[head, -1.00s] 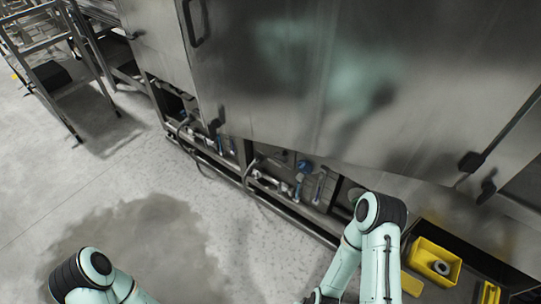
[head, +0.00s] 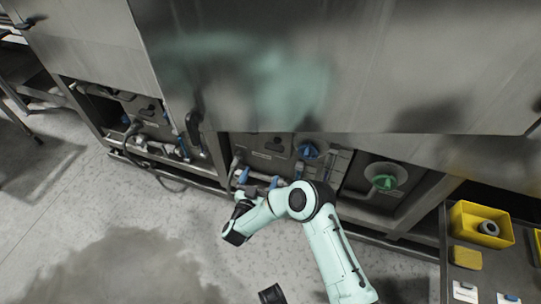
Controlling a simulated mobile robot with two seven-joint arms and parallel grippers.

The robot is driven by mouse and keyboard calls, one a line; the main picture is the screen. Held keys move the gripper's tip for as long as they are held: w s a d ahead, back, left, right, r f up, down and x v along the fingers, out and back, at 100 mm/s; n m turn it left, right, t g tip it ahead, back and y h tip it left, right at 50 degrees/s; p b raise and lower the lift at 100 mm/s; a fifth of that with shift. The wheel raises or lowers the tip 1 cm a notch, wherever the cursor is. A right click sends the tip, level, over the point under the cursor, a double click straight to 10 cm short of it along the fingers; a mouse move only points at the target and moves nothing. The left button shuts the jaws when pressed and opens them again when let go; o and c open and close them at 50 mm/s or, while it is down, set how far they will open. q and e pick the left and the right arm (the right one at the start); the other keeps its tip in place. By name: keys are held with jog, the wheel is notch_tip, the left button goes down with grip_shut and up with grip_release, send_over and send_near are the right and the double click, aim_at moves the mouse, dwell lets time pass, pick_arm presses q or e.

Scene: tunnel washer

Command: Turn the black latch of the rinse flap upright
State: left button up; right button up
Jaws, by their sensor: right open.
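A black latch (head: 195,123) shows at the lower left of the large steel panel (head: 330,70). Its long side runs roughly up and down in the picture, slightly tilted; I cannot tell its exact turn. No label shows that this panel is the rinse flap. My right gripper (head: 243,203) is at the end of the bent mint arm, below and to the right of the latch and apart from it. It is small, dark and partly hidden by my wrist; it is open and holds nothing that I can see.
Under the panel are pipes, a blue knob (head: 310,150), a green valve (head: 384,182) and small blue handles. At the right a dark bench holds a yellow bin (head: 482,224) and a yellow block (head: 467,257).

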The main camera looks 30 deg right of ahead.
jog(key=b, duration=0.1)
send_near(273, 150)
jog(key=x, duration=0.2)
pick_arm(q)
jog(key=s+a+f+g+b, duration=0.1)
jog(key=s+f+b, duration=0.1)
jog(key=f, duration=0.3)
jog(key=shift+s+a+g, duration=0.15)
jog(key=shift+s+g, duration=0.15)
jog(key=shift+s, duration=0.6)
pick_arm(e)
jog(key=shift+x, duration=3.45)
jog(key=c, duration=1)
